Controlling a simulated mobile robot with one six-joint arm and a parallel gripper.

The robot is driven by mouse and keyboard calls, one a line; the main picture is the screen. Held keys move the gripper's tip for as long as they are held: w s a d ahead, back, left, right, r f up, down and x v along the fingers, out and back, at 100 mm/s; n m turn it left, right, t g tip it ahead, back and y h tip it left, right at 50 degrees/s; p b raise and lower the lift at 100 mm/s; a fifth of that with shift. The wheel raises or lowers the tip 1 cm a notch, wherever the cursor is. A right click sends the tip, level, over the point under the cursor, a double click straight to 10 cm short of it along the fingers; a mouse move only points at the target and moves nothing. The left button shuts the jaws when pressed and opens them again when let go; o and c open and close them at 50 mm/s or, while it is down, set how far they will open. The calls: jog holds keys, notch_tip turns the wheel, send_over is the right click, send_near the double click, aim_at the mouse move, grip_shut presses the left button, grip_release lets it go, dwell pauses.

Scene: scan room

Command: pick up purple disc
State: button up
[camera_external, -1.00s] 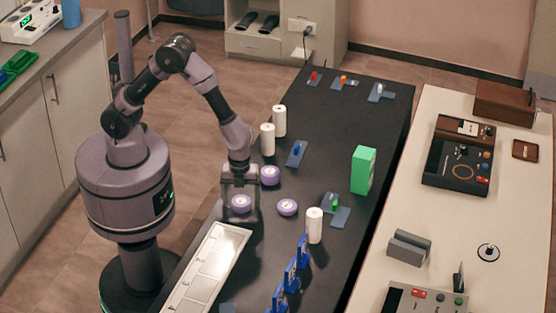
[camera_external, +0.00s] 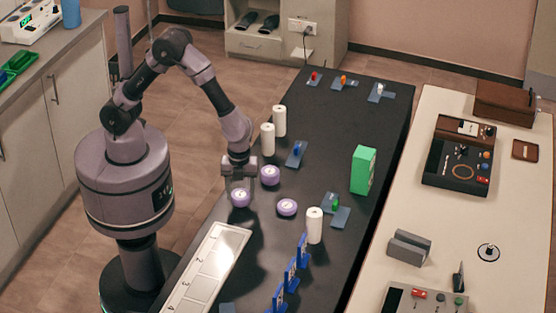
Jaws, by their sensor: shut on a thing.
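Three purple discs with pale tops are in view on or over the black table. One purple disc (camera_external: 240,198) is between the fingertips of my gripper (camera_external: 240,190), which is shut on it. It looks at or just above the table surface; I cannot tell which. A second purple disc (camera_external: 270,175) lies just behind and to the right of my gripper. A third purple disc (camera_external: 287,207) lies to the right, apart from my gripper.
A white tray with numbered cells (camera_external: 215,262) lies in front of my gripper. White cylinders (camera_external: 267,139) stand behind it, another (camera_external: 314,226) to the right. A green box (camera_external: 363,170) and blue stands (camera_external: 291,274) are on the black table (camera_external: 330,130).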

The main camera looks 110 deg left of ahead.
jog(key=s+r+b, duration=0.2)
jog(key=s+b, duration=0.5)
jog(key=s, duration=0.9)
jog(key=shift+m, duration=0.6)
jog(key=w+d+p, duration=0.3)
jog(key=w, duration=0.2)
jog(key=w+d+p, duration=0.3)
jog(key=w+p, duration=0.1)
jog(key=w, duration=0.1)
jog(key=w+d+p, duration=0.3)
jog(key=w, duration=0.2)
jog(key=shift+w+d+r, duration=0.2)
jog(key=shift+w, duration=0.2)
jog(key=w+d, duration=0.1)
jog(key=w, duration=0.3)
jog(key=w+f+b, duration=0.1)
jog(key=w, duration=0.4)
jog(key=w+d+b, duration=0.1)
jog(key=w, duration=0.4)
jog(key=shift+d+f, duration=0.3)
jog(key=shift+f, duration=0.05)
jog(key=shift+w+f+b, duration=0.1)
jog(key=shift+f+b, duration=0.2)
jog(key=shift+b, duration=0.05)
jog(key=shift+f+b, duration=0.6)
jog(key=shift+f, duration=0.7)
